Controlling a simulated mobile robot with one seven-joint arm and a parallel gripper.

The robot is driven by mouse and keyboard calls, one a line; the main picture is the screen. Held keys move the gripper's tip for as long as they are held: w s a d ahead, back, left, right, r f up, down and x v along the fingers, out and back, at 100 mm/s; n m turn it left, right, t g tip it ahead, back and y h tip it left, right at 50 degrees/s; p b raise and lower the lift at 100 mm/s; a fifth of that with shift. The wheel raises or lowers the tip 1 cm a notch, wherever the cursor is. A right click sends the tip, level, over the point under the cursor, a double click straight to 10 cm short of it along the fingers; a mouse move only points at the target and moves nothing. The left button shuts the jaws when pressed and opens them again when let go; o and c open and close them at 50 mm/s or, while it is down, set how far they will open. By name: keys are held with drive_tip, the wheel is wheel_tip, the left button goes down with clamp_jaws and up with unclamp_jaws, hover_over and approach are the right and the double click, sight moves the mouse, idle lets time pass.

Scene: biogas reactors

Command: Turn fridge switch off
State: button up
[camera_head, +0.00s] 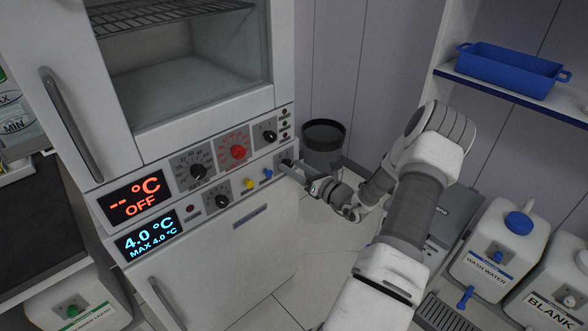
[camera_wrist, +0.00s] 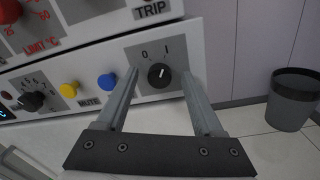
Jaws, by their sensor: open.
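The fridge switch (camera_wrist: 159,76) is a small black rotary knob on a grey plate marked 0 and I, at the right end of the lower control row. Its white mark appears to point up toward the I, though it is small. My gripper (camera_wrist: 160,74) is open, with one finger on each side of the knob in the wrist view. I cannot tell whether the fingers touch it. In the head view my gripper (camera_head: 289,166) is at the panel's right end and hides the knob. The fridge's upper display (camera_head: 135,198) reads OFF in red; the lower display (camera_head: 147,235) reads 4.0 °C in blue.
A blue button (camera_wrist: 106,81) and a yellow button (camera_wrist: 70,89) sit left of the switch. A red dial (camera_head: 235,152) and black dials are above and left. A dark bin (camera_head: 323,137) stands right of the fridge. Wash water (camera_head: 496,250) and other canisters are at right.

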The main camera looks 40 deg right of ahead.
drive_tip(key=shift+w, duration=0.15)
clamp_jaws()
drive_tip(key=shift+n, duration=1.5)
drive_tip(key=n+b, duration=0.1)
drive_tip(key=n, duration=0.2)
drive_tip(key=shift+a+f+n+b, duration=0.1)
drive_tip(key=shift+n+b, duration=0.2)
drive_tip(key=shift+b, duration=0.05)
drive_tip(key=n+b, duration=0.3)
drive_tip(key=n, duration=0.2)
